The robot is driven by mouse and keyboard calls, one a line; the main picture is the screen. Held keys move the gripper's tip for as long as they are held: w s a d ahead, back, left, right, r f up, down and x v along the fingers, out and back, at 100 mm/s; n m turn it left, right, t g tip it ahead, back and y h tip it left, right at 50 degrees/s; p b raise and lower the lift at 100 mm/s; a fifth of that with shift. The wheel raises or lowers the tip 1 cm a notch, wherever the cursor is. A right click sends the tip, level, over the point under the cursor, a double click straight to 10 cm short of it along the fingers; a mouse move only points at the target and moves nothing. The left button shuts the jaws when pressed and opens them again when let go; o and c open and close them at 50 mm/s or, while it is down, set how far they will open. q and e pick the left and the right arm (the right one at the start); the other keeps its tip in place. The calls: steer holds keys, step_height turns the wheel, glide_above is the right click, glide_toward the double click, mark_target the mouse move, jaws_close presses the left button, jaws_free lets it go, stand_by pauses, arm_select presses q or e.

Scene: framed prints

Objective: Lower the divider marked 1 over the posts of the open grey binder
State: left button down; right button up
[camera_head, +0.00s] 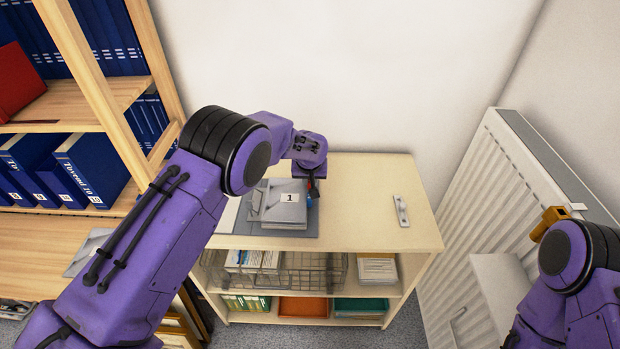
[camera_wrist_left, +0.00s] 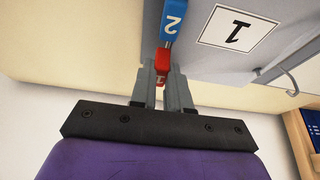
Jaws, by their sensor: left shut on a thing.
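The grey divider with a white label marked 1 (camera_head: 289,198) is over the open grey binder (camera_head: 312,222) on the cabinet top. Its label (camera_wrist_left: 238,28) is large in the left wrist view. My left gripper (camera_head: 314,186) is at the divider's right edge. In the left wrist view its fingers (camera_wrist_left: 163,82) are shut on the red tab (camera_wrist_left: 162,60). A blue tab marked 2 (camera_wrist_left: 172,18) shows beyond the red one. A curved metal rod (camera_wrist_left: 291,78), perhaps a binder post, shows beside the divider. I cannot tell the divider's height above the binder. My right gripper is out of view.
The cream cabinet top (camera_head: 365,205) is clear right of the binder except for a small metal piece (camera_head: 401,210). A wire basket (camera_head: 275,270) is on the shelf below. A radiator (camera_head: 490,190) stands right, a wooden bookcase (camera_head: 95,70) left.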

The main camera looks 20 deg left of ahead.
arm_select(q)
steer(key=shift+f, duration=0.4)
steer(key=c, duration=1)
jaws_free()
step_height(320, 180, up, 7)
steer(key=p, duration=0.5)
steer(key=shift+r, duration=0.1)
